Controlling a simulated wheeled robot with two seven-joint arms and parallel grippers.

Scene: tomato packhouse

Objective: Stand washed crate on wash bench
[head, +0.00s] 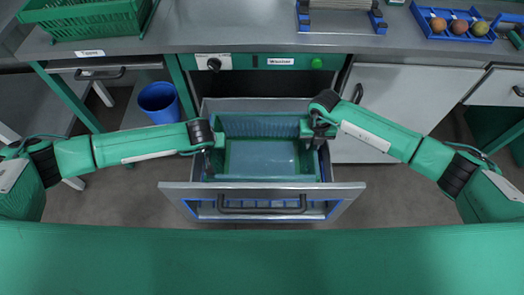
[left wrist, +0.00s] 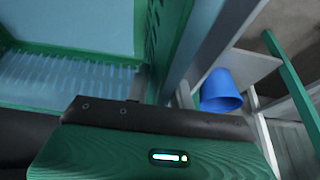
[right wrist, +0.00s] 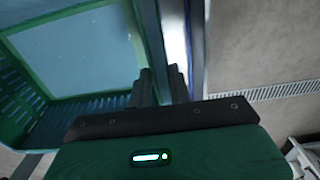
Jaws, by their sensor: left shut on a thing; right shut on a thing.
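A green slatted crate (head: 262,124) with a pale blue-grey bottom is in or just above the pulled-out washer drawer (head: 345,190). It looks level and empty. My left gripper (head: 214,143) is shut on its left wall, and my right gripper (head: 313,134) is shut on its right wall. The crate also shows in the left wrist view (left wrist: 70,75) and the right wrist view (right wrist: 22,92). Whether its underside touches the drawer is hidden. The grey bench (head: 225,35) runs along the back, above the washer.
Another green crate (head: 85,22) stands at the bench's left end. A rack (head: 340,22) stands at back centre, and a blue tray with fruit (head: 452,32) at right. A blue bin (head: 159,100) is left of the drawer. The bench between crate and rack is clear.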

